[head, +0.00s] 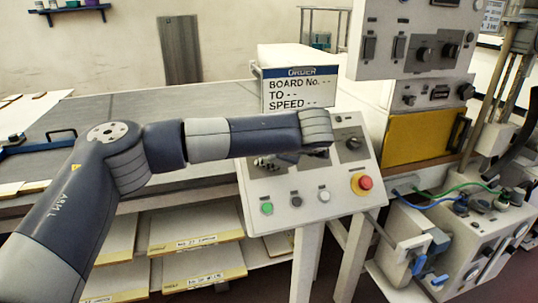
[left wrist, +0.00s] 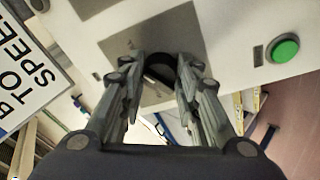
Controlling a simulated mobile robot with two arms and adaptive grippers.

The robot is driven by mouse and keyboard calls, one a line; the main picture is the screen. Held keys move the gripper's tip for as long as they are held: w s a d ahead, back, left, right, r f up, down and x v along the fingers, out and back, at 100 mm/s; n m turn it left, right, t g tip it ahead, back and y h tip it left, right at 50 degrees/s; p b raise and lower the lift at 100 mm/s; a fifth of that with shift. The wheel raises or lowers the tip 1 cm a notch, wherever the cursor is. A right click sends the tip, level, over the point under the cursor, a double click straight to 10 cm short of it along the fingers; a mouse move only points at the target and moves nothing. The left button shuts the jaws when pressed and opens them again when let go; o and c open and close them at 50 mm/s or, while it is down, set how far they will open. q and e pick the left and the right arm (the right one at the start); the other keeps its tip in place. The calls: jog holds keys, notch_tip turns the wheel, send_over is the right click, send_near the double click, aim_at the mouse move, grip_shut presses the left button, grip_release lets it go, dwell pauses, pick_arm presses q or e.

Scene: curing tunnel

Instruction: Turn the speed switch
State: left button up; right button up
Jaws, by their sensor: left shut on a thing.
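A sloped grey control panel (head: 318,187) stands in the middle of the head view. It carries a green button (head: 266,208), a black button, a white button (head: 324,196), a red mushroom button (head: 362,184) and a dark knob (head: 352,143) at its upper right. My left gripper (head: 276,160) is at the panel's upper left, partly hidden under my arm. In the left wrist view its two fingers (left wrist: 158,72) are closed around a dark rotary knob (left wrist: 160,66) on a grey plate, the speed switch by its look; its label is not readable. My right gripper is out of view.
An order sign (head: 298,90) reading "SPEED --" stands just behind the panel. To the right are a switch cabinet (head: 425,25), a yellow door (head: 412,140) and a unit with green and blue cables (head: 480,235). Shelves with boards (head: 200,235) lie below left.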

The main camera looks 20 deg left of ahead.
pick_arm(q)
jog(key=o, duration=1.1)
jog(key=v, duration=1.2)
jog(key=shift+d+f, duration=0.1)
